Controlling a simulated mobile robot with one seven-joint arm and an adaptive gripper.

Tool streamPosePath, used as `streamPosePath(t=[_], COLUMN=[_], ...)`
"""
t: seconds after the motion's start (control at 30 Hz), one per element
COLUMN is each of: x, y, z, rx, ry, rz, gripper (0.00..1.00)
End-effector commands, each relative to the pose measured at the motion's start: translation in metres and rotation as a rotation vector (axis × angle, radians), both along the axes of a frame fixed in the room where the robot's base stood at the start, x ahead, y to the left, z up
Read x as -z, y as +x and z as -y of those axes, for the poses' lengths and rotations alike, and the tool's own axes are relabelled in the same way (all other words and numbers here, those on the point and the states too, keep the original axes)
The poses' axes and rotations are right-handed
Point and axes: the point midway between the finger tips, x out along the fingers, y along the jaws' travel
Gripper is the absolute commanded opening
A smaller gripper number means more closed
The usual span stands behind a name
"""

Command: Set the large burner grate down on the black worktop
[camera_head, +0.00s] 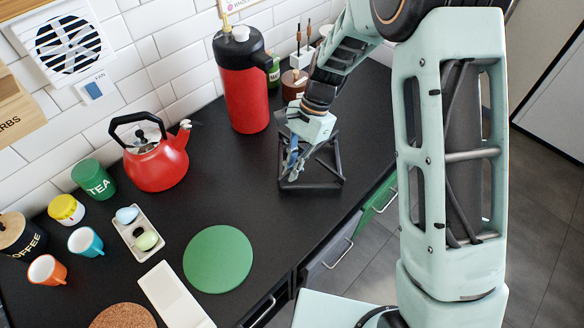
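The large burner grate (322,184) is a black, angular metal frame near the right part of the black worktop (215,175), close to its front edge. Its lower bars look level and at or very near the worktop surface; black on black, I cannot tell whether they touch. My gripper (292,168) points down at the left side of the grate, its fingers overlapping the grate's bars. The finger gap is too small and partly hidden to tell whether the fingers are shut on a bar.
A red flask (245,90) stands behind and left of the grate, and a brown pot (293,84) behind it. A red kettle (157,162), green round mat (218,259), white egg tray (127,232) and mugs lie further left. The worktop between kettle and grate is clear.

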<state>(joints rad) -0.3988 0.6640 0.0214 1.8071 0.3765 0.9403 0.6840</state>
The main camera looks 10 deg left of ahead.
Motion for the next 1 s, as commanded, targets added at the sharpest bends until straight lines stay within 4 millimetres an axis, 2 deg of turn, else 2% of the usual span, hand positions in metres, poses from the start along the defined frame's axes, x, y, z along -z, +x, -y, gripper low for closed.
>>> streamPosePath(t=[1.0], x=[0.0072], y=[0.0006], z=[-0.0003], rx=[0.0], ry=[0.001], rz=[0.002], gripper=[0.0])
